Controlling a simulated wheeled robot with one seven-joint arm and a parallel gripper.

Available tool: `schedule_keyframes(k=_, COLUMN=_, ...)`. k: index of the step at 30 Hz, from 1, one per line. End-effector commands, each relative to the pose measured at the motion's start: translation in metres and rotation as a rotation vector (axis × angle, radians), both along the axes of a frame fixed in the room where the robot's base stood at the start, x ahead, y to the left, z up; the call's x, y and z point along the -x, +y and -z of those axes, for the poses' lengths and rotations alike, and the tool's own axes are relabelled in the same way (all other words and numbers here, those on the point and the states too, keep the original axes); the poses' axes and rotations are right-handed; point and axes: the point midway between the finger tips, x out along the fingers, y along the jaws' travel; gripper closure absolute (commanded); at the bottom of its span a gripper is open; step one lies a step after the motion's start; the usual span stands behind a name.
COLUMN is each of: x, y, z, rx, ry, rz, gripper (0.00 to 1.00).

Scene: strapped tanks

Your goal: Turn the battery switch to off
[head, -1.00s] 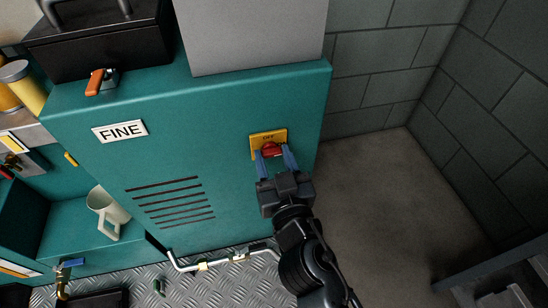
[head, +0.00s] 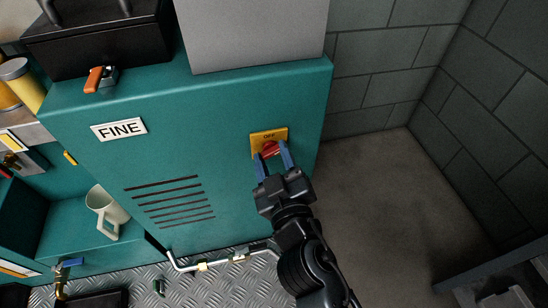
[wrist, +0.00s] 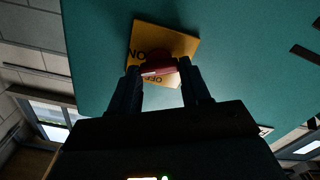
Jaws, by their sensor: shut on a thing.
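The battery switch is a red knob (head: 270,149) on a yellow plate (head: 256,137) fixed to the front of a teal cabinet. The plate reads OFF along its top edge in the head view. The red knob (wrist: 157,66) carries a pale mark and sits between my fingers. My gripper (head: 273,158) is shut on the knob, its blue fingers on either side. It also shows in the wrist view (wrist: 160,78). The fingers hide part of the knob and plate.
A grey box (head: 255,35) and a black case stand on top. A mug (head: 107,210) sits at lower left. Open floor (head: 385,210) lies to the right.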

Motion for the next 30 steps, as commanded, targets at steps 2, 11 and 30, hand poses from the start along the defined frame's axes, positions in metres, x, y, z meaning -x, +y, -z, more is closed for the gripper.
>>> schedule_keyframes(k=2, x=0.0006, y=0.0009, z=0.0003, rx=0.068, ry=-0.02, rz=-0.001, gripper=0.84)
schedule_keyframes(k=11, x=0.001, y=0.0022, z=0.001, rx=0.341, ry=-0.098, rz=-0.002, gripper=0.84)
schedule_keyframes(k=30, x=0.0013, y=0.0032, z=0.0035, rx=0.886, ry=-0.254, rz=-0.002, gripper=0.84)
